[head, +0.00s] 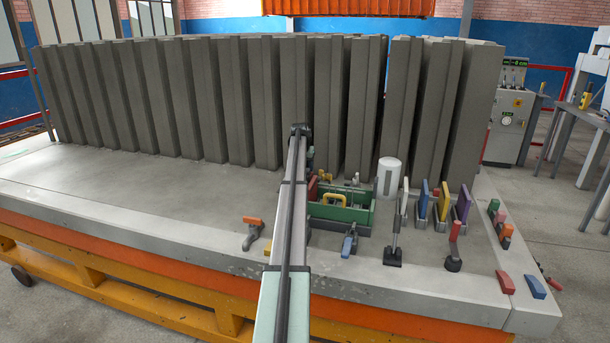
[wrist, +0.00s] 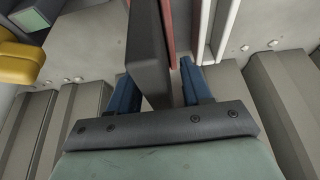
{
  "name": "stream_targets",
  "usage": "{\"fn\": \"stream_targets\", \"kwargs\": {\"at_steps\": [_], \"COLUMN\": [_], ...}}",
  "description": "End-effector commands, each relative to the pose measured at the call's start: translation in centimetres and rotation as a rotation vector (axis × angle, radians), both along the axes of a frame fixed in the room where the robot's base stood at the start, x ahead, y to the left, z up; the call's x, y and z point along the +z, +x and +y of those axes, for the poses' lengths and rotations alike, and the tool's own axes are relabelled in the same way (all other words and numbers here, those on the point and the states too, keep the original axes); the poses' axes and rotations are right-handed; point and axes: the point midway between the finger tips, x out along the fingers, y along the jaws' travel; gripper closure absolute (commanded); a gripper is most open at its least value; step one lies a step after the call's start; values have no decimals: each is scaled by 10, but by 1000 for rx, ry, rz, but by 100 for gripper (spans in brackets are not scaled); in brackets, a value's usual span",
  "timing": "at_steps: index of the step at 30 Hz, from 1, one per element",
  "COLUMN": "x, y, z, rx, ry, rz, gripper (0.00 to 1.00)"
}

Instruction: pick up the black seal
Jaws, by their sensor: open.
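In the wrist view a dark, flat slab (wrist: 148,58), which looks like the black seal, stands between my two blue fingers. My gripper (wrist: 157,72) is open, with one finger on each side of the slab. A gap shows on the left; whether the right finger touches it I cannot tell. In the head view my own arm covers the fingers and the seal, so I cannot make out the seal there.
Beside the slab in the wrist view are a reddish strip (wrist: 169,30) and white strips (wrist: 226,28). In the head view a green box (head: 340,214), white cylinder (head: 389,176) and coloured plates in stands are right of my arm. Tall grey ribs (head: 265,100) line the back.

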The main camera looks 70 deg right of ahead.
Motion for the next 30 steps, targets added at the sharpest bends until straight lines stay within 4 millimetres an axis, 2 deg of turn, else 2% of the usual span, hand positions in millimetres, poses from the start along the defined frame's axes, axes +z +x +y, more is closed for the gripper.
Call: {"fn": "stream_targets", "kwargs": {"at_steps": [26, 30], "x": [-5, -5], "y": [0, 0], "z": [0, 0], "rx": [0, 0], "ry": [0, 0], "rz": [0, 0], "gripper": [51, 62]}}
